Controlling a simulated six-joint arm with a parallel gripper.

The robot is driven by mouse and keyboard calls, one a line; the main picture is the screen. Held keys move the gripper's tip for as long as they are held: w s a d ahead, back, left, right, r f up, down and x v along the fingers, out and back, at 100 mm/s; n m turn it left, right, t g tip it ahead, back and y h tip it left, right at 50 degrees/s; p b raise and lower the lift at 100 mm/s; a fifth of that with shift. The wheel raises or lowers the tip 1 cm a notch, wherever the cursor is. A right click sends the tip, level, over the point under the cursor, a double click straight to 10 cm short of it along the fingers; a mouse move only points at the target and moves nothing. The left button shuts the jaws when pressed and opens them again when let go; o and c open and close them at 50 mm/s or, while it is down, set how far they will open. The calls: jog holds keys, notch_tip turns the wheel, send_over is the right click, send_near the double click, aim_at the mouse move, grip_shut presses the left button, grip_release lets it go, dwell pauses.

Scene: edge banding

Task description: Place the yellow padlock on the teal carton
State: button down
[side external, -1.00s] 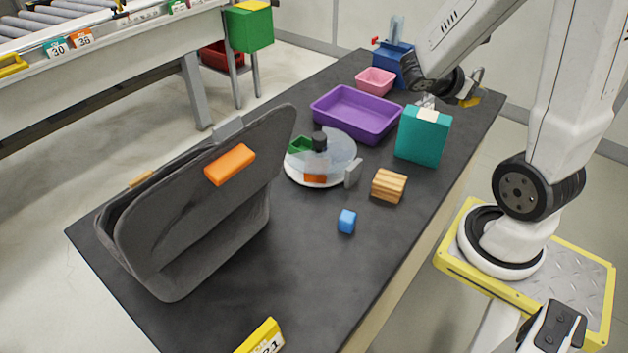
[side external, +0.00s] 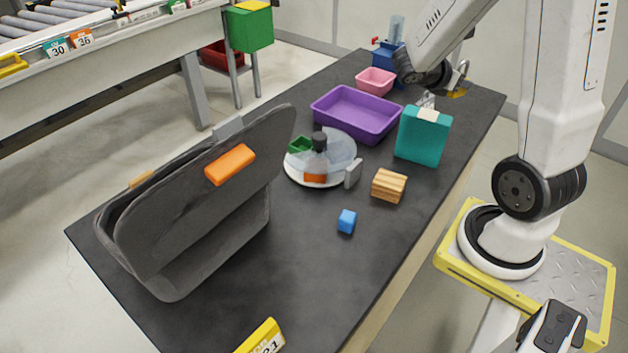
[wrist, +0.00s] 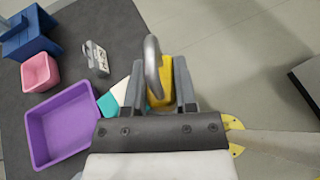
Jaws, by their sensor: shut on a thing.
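My gripper (wrist: 162,88) is shut on the yellow padlock (wrist: 160,97), whose silver shackle stands out past the fingers. In the side view the padlock (side external: 457,93) hangs in the air behind and to the right of the teal carton. The gripper's fingers are mostly hidden there behind my wrist. The teal carton (side external: 421,138) stands upright on the dark table, with a pale patch on its top. In the wrist view the carton (wrist: 119,91) is partly hidden by the gripper, just left of the padlock. The padlock is apart from the carton.
A purple tray (side external: 357,135), pink bin (side external: 376,91) and blue object (side external: 388,57) stand left of and behind the carton. A grey metal item (wrist: 96,57) lies near it. A wooden block (side external: 388,194) and blue cube (side external: 347,222) sit in front, beside a round turntable (side external: 299,176).

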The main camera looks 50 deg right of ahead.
aim_at(428, 115)
jog(key=w+d+f, duration=0.5)
jog(key=shift+w+f, duration=0.2)
jog(key=shift+f, duration=0.15)
jog(key=shift+w+d+f, duration=0.45)
jog(key=shift+d+f, duration=0.05)
jog(key=shift+f, duration=0.25)
jog(key=shift+w+d+f, duration=0.15)
jog(key=shift+w+f, duration=0.05)
jog(key=shift+f, duration=1.65)
jog(key=shift+c, duration=2)
grip_release()
jog(key=shift+f, duration=0.1)
